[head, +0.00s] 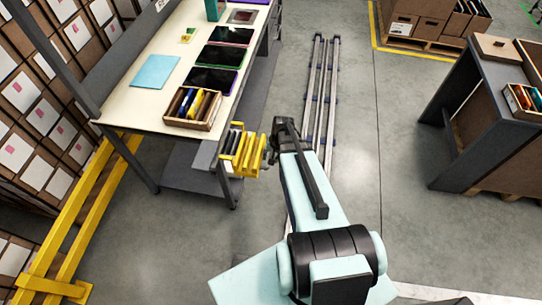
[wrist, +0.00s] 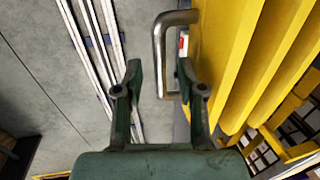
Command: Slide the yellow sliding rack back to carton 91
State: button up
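My gripper (head: 271,150) is just right of the rack. In the wrist view my gripper (wrist: 158,75) is open, with the handle between its two fingers; contact cannot be told. Stacked cartons (head: 38,117) with white labels line the left side; no number is readable, so carton 91 cannot be picked out.
The work table (head: 125,100) holds a wooden box of folders (head: 193,107), tablets (head: 220,57) and a blue sheet (head: 154,72). A yellow rail (head: 90,205) runs along the cartons. Floor rails (head: 322,80) lie right of the table. A dark bench (head: 480,135) stands at right.

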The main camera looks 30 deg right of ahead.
aim_at(268, 169)
jog(key=shift+f, duration=0.35)
grip_shut()
jog(key=s+a+b, duration=0.2)
jog(key=s+a, duration=0.1)
jog(key=shift+s+a+b, duration=0.1)
jog(key=shift+s+b, duration=0.25)
jog(key=shift+b, duration=0.05)
grip_release()
